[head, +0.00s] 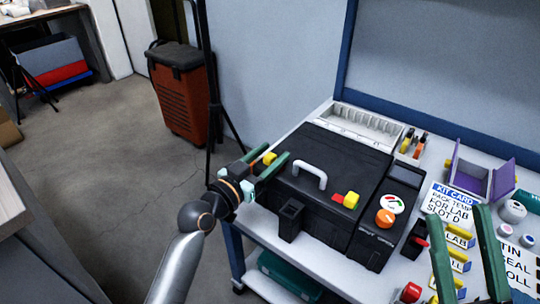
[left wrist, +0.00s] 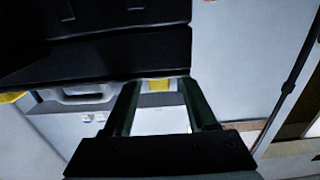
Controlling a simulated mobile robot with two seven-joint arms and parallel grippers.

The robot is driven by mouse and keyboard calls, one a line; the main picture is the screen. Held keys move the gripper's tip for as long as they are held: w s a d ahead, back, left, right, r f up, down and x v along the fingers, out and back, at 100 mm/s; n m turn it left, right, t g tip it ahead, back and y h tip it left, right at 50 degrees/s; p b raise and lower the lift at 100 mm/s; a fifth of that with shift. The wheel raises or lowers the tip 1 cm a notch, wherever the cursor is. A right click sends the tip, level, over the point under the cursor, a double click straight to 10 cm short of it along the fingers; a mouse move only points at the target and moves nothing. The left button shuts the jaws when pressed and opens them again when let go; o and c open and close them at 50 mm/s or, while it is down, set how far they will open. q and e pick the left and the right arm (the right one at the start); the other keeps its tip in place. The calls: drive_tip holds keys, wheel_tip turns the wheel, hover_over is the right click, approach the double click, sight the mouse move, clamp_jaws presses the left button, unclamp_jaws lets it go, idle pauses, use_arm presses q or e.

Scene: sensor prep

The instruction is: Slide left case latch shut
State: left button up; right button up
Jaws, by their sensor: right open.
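The black case (head: 325,165) lies closed on the table, with a grey handle (head: 309,170) on its lid. The left latch (head: 269,158) is a yellow block near the lid's left end. The right latch (head: 351,200) is yellow, with a red patch beside it. My left gripper (head: 266,160) is open at the left latch. In the left wrist view its green fingers (left wrist: 160,95) stand apart, with the yellow latch (left wrist: 158,85) seen between their tips; contact cannot be told. My right gripper (head: 460,228) is open and empty over the table's right side.
A black device with an orange knob (head: 385,218) stands right of the case. A kit card (head: 450,205), a purple open box (head: 480,180) and several small parts lie farther right. A grey tray (head: 362,125) is behind the case. An orange bin (head: 183,95) stands on the floor.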

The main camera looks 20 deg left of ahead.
use_arm(q)
clamp_jaws()
idle(1.3)
